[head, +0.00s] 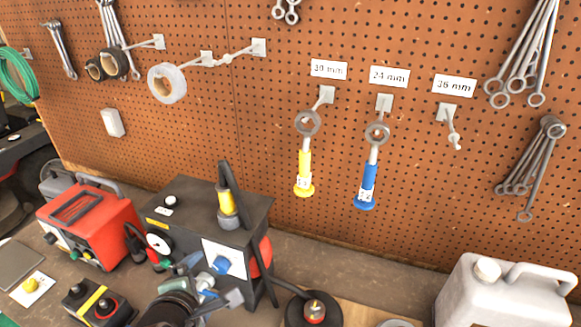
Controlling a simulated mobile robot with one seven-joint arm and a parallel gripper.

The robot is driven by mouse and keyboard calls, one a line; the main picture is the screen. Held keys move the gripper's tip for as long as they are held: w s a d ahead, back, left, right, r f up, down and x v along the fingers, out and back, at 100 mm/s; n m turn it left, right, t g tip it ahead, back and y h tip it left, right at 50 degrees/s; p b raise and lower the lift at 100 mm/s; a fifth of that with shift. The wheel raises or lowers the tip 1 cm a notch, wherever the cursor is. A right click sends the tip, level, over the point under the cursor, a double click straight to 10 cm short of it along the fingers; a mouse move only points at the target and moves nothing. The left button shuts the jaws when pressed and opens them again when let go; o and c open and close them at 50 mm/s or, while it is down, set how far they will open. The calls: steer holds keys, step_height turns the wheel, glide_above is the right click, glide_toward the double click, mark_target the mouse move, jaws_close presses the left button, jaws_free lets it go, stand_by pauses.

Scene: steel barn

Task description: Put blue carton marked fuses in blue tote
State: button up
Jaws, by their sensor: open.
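I see no blue carton marked fuses and no blue tote in the head view. My gripper (210,281) is at the bottom, left of centre, in front of the dark grey machine. Its jaws are apart and I see nothing held between them. It partly hides the machine's lower front.
A dark grey machine (183,215) and a red unit (90,228) stand on the bench. A white jug (505,290) stands at right. A yellow-handled tool (304,172) and a blue-handled tool (367,185) hang on the pegboard (265,140).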

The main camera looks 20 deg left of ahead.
steer(key=w+d+r+m+t, duration=0.2)
steer(key=d+r+m+t, duration=0.15)
steer(key=r, duration=0.45)
steer(key=w+d+r+m+t, duration=0.2)
steer(key=w+d+r+m, duration=0.15)
steer(key=r, duration=0.55)
steer(key=w+d+r+m+t, duration=0.2)
steer(key=d+r+m+t, duration=0.15)
steer(key=r, duration=0.45)
steer(key=s+d+r+m+t+h, duration=0.1)
steer(key=s+d+r+m+t, duration=0.2)
steer(key=r, duration=0.5)
steer(key=s+d+r+m+t+h, duration=0.1)
steer(key=s+d+r+m+t, duration=0.1)
steer(key=s+d+r+m, duration=0.3)
steer(key=s+d+r+m+t+h, duration=0.1)
steer(key=s+d+r+m+t, duration=0.2)
steer(key=d+r+m, duration=0.3)
step_height(320, 180, up, 6)
steer(key=shift+s+d+f+t+h, duration=0.15)
steer(key=shift+s+d+t+h, duration=0.15)
steer(key=shift+s+d+h, duration=0.15)
